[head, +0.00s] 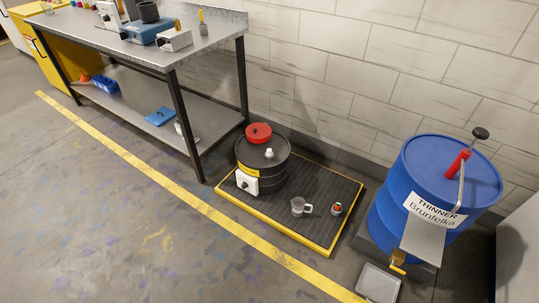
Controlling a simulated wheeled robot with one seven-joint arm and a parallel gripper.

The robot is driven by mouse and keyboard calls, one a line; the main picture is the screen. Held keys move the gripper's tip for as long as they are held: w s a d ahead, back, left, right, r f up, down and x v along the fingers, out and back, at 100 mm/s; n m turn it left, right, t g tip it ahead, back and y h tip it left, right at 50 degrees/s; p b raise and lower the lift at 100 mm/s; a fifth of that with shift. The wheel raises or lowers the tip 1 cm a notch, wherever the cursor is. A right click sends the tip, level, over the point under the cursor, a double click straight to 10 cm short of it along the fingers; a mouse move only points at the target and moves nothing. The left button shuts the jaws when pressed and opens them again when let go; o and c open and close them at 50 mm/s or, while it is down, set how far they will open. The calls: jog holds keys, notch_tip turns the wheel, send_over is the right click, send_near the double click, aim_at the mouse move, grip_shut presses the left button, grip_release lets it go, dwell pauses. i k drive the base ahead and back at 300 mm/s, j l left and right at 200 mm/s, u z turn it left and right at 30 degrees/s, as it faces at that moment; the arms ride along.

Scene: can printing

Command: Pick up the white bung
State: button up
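A small white bung-like piece (269,153) is on the top of a short black drum (278,172). It is too small to tell whether it sits in an opening or rests on the lid. A yellow band and a white tap or box (246,184) are on the drum's front. My gripper does not show in the head view.
The drum stands on a yellow-edged black tray (307,186) with a clear jug (299,206) and a small red-topped item (337,209). A blue thinner barrel (392,188) stands right. A metal workbench (105,38) is left. The front floor is clear.

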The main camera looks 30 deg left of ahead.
aim_at(268, 153)
jog(key=i+j, duration=0.2)
jog(key=j, duration=0.3)
jog(key=i+j+u, duration=0.1)
jog(key=j, duration=0.4)
jog(key=i+j, duration=0.35)
jog(key=i+j+u, duration=0.1)
jog(key=j, duration=0.5)
jog(key=i+j, duration=0.35)
jog(key=i+j+u, duration=0.15)
jog(key=j, duration=0.4)
jog(key=i+j, duration=0.35)
jog(key=i+j+u, duration=0.1)
jog(key=i+j, duration=0.2)
jog(key=j, duration=0.25)
